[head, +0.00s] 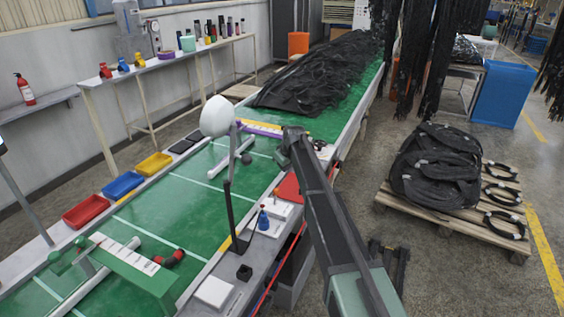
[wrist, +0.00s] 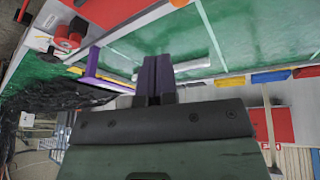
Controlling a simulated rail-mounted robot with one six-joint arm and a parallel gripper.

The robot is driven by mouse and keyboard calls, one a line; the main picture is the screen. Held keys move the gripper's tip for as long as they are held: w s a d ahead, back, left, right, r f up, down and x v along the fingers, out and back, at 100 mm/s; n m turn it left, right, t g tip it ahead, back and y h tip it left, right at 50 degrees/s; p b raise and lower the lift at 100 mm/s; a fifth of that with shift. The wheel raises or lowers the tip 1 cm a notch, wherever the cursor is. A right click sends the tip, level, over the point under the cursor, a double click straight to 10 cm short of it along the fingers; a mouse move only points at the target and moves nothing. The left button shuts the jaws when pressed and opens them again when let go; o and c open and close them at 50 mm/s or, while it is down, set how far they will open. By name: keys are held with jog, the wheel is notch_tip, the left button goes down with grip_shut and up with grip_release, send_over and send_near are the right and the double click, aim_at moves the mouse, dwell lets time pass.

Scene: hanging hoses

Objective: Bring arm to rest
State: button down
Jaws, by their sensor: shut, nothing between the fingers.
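My arm (head: 325,205) reaches up and away from the lower right in the head view, folded near its far end beside the green work table. My gripper (wrist: 157,62) shows in the wrist view with its two dark purple fingers together and nothing between them. It is above the green table (wrist: 250,35), apart from the objects there. In the head view the gripper is too small and partly hidden to make out clearly.
A heap of black hoses (head: 320,75) lies on the far table end, with more hanging (head: 415,50) at upper right. A white rounded head on a stand (head: 216,117) is left of my arm. Red (head: 85,211), blue (head: 122,185) and yellow (head: 154,164) trays line the table's left edge.

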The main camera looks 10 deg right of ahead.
jog(key=s+d+m+g, duration=0.2)
jog(key=s+m, duration=0.1)
jog(key=s, duration=1.9)
jog(key=s+d+f+m+g+h, duration=0.1)
jog(key=s+d+m+g, duration=0.1)
jog(key=s, duration=2)
jog(key=shift+s+d+f+m+h, duration=0.15)
jog(key=shift+s+d+m+h, duration=0.15)
jog(key=shift+d+m, duration=0.65)
jog(key=shift+w+a, duration=0.1)
jog(key=shift+a, duration=0.1)
